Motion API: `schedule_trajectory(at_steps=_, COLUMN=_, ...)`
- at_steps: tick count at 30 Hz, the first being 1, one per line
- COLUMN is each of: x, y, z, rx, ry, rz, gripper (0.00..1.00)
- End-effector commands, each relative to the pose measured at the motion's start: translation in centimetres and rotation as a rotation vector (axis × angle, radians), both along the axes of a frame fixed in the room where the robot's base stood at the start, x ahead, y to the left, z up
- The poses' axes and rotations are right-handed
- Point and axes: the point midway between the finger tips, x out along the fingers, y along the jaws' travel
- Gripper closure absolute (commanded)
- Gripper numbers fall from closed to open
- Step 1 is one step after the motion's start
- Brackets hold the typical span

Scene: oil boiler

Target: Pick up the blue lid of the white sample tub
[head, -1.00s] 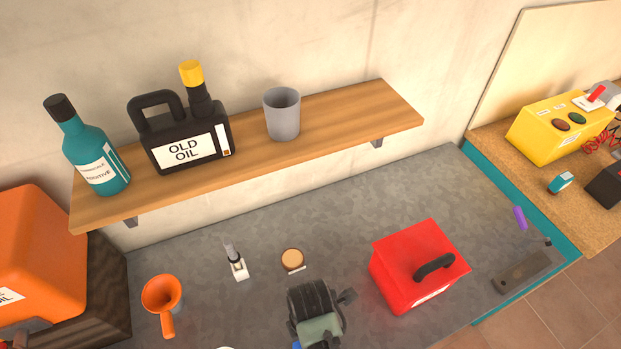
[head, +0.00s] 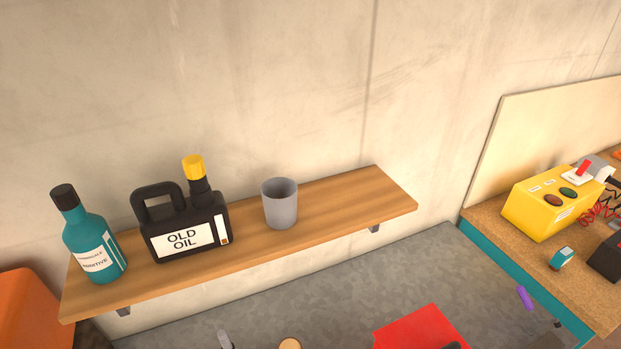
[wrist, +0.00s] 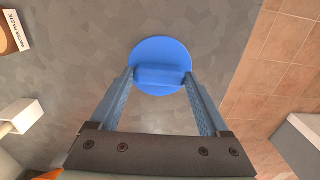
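The blue lid (wrist: 160,52) is a round disc with a raised bar handle (wrist: 160,76) across it, seen in the wrist view. My gripper (wrist: 160,74) is over the lid with its fingers spread wide, one at each end of the handle. I cannot tell whether the fingertips touch the handle ends. What lies under the lid is hidden, and I cannot make out the white sample tub. The head view shows neither the lid nor my gripper.
The grey counter (wrist: 75,75) surrounds the lid; its edge and the tiled floor (wrist: 275,70) lie to the right. In the head view, a red box (head: 415,328) sits on the counter below a wooden shelf (head: 335,203).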

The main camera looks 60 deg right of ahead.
Motion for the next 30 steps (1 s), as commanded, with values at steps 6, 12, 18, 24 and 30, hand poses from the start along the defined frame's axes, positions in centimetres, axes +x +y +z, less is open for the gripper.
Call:
schedule_trajectory(at_steps=6, x=0.0, y=0.0, z=0.0, rx=0.000, ry=0.000, rz=0.000, gripper=0.67)
schedule_trajectory(at_steps=12, x=0.0, y=0.0, z=0.0, rx=0.000, ry=0.000, rz=0.000, gripper=0.74)
schedule_trajectory(at_steps=18, x=0.0, y=0.0, z=0.5, rx=-0.001, ry=-0.001, rz=0.000, gripper=0.74)
schedule_trajectory(at_steps=24, x=0.1, y=0.0, z=2.5, rx=-0.002, ry=-0.003, rz=0.001, gripper=0.74)
schedule_trajectory(at_steps=30, x=0.1, y=0.0, z=6.1, rx=-0.002, ry=-0.003, rz=0.002, gripper=0.74)
